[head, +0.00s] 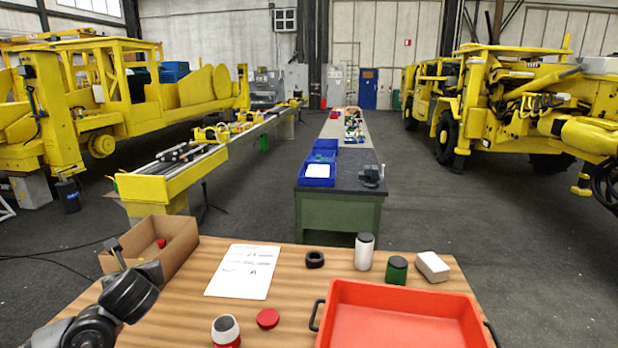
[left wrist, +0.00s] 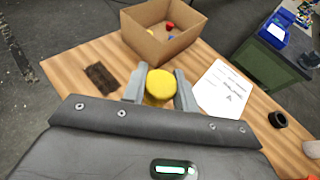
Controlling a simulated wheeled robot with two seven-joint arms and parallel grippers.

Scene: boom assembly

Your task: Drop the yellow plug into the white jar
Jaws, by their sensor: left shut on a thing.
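The yellow plug (left wrist: 160,82) sits between the two grey fingers of my left gripper (left wrist: 159,88) in the left wrist view. The gripper is shut on it. In the head view my left gripper (head: 115,252) is at the left, near the cardboard box, and the plug cannot be made out there. The white jar (head: 364,254) stands upright at the back of the wooden table, right of centre, with a dark top. It is well apart from my left gripper. My right gripper is not in view.
An open cardboard box (head: 172,250) holds small red and blue pieces. A paper sheet (head: 243,271), black ring (head: 315,259), green jar (head: 396,271), white block (head: 432,266), red disc (head: 267,318), red-and-white jar (head: 226,332) and red tray (head: 340,318) share the table. A dark brown patch (left wrist: 102,77) lies beside the box.

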